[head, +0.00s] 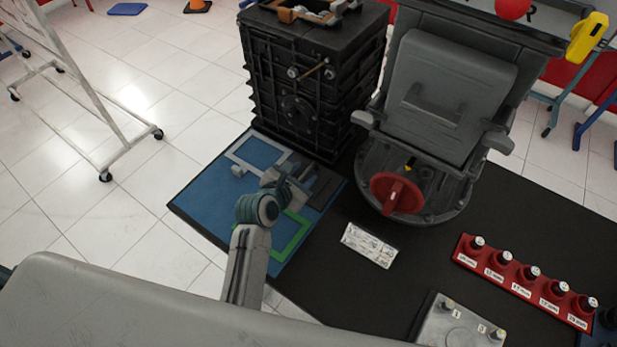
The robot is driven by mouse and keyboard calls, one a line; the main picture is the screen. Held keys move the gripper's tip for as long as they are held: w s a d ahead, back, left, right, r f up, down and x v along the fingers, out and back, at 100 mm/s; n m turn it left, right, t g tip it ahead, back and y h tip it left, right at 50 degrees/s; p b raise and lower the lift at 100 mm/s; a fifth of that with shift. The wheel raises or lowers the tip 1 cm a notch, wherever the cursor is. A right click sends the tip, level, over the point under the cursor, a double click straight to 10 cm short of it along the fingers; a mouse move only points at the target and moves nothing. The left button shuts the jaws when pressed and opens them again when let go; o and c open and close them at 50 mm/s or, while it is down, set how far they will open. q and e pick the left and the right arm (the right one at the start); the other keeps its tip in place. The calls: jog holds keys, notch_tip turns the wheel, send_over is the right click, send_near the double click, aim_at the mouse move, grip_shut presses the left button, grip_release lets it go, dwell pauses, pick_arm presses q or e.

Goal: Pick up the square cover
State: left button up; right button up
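My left gripper (297,177) is over the blue mat (196,197), at the end of the arm coming up from below. Its fingers overlap small grey and dark shapes, so I cannot tell whether they are open or shut, or whether they touch anything. A pale, square frame-like shape (236,153) lies on the mat just beyond and left of the gripper; it may be the square cover, but I cannot be sure. A green outline (303,237) is on the mat nearer to me, partly behind my arm. A dark flat piece (324,187) lies right of the gripper. My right gripper is not in view.
A tall black ribbed engine block (300,100) stands behind the mat. A grey machine (450,85) with a red knob (396,194) stands to its right. A white label plate (369,245) and a red rack (520,278) of several knobs lie on the black table (340,295).

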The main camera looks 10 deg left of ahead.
aim_at(306, 171)
pick_arm(q)
jog(key=shift+x, duration=1.25)
jog(key=shift+w+d+f, duration=0.2)
jog(key=shift+w+d, duration=0.05)
jog(key=shift+w, duration=0.2)
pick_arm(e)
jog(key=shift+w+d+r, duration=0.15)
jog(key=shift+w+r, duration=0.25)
pick_arm(q)
grip_shut()
jog(key=shift+r, duration=0.1)
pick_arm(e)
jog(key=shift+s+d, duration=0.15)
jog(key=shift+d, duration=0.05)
pick_arm(q)
jog(key=shift+p, duration=0.3)
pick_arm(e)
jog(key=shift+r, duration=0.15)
